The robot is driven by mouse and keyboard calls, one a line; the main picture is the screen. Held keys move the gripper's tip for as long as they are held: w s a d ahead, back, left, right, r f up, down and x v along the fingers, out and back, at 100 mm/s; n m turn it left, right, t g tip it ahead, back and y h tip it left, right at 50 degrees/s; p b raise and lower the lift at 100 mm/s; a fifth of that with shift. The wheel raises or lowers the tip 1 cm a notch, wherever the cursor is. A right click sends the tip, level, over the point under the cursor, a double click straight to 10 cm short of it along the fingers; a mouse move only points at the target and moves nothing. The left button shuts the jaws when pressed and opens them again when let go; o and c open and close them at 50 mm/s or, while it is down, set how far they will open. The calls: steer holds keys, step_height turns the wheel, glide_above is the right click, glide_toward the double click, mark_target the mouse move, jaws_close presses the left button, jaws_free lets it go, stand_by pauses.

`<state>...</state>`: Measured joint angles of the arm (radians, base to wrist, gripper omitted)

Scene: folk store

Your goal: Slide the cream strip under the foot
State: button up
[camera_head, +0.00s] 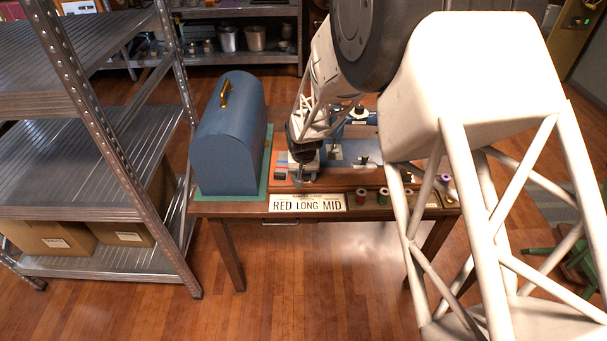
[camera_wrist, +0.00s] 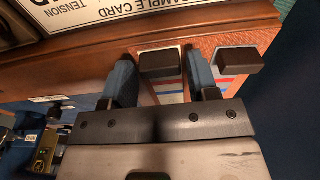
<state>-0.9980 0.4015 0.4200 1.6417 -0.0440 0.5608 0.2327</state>
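In the wrist view, my gripper (camera_wrist: 160,75) is open, its two blue-grey fingers apart. A dark brown block (camera_wrist: 160,64) stands between the fingers, at the end of a pale strip with coloured bands (camera_wrist: 168,90). A second brown block (camera_wrist: 240,60) and banded strip (camera_wrist: 230,83) lie just right of the right finger. I cannot tell which strip is the cream one. In the head view, my gripper (camera_head: 303,170) is low over the left part of the work table, in front of a blue machine (camera_head: 358,128). The foot is not clearly visible; my arm covers part of the machine.
A blue domed case (camera_head: 228,140) with a brass handle stands left of my gripper. A sample card (camera_head: 307,202) reading "RED LONG MID" is on the table's front edge (camera_head: 235,209). Thread spools (camera_head: 383,196) stand to the right. Metal shelving (camera_head: 110,165) is at the left.

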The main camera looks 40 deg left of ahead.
steer(key=c, duration=0.5)
steer(key=shift+r, duration=0.2)
steer(key=shift+r, duration=1.55)
